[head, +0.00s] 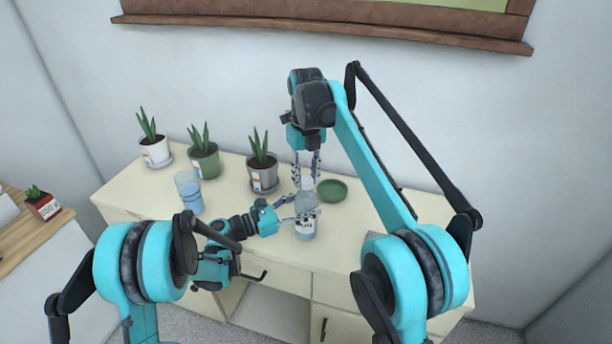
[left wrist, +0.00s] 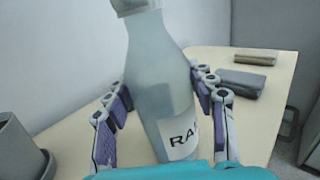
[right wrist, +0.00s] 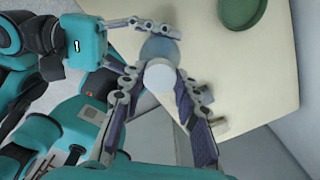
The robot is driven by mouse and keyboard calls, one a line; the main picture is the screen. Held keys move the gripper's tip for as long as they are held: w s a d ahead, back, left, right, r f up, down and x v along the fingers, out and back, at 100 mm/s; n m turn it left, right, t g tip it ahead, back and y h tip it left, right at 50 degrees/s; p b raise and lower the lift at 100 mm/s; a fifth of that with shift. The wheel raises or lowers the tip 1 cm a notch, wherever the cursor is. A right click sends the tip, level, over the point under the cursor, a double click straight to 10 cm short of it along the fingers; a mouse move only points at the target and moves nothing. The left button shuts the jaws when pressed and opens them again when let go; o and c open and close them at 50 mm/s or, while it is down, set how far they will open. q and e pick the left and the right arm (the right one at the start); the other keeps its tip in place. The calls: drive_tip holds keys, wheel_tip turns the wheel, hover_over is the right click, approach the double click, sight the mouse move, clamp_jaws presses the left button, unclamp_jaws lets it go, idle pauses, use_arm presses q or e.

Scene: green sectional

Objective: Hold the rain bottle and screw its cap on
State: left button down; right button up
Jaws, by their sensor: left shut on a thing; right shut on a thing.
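The rain bottle (head: 306,228), translucent grey-blue with a white label, stands upright on the cream desk. It fills the middle of the left wrist view (left wrist: 160,85), where "RA" shows on its label. My left gripper (head: 298,212) is shut on its body from the left. The white cap (right wrist: 160,76) is between the fingers of my right gripper (right wrist: 155,85), which is shut on it from above, over the bottle. The cap's lower edge shows at the bottle's top in the left wrist view (left wrist: 135,6). I cannot tell how far it is screwed on.
A green saucer (head: 332,190) lies just right of the bottle. A blue glass (head: 188,192) and potted plants (head: 262,168) stand to the left and back. A grey folded item (left wrist: 241,82) and a brown one (left wrist: 256,57) lie on the desk (head: 255,247).

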drive_tip(key=o, duration=0.7)
drive_tip(key=shift+c, duration=0.2)
drive_tip(key=shift+r, duration=2.3)
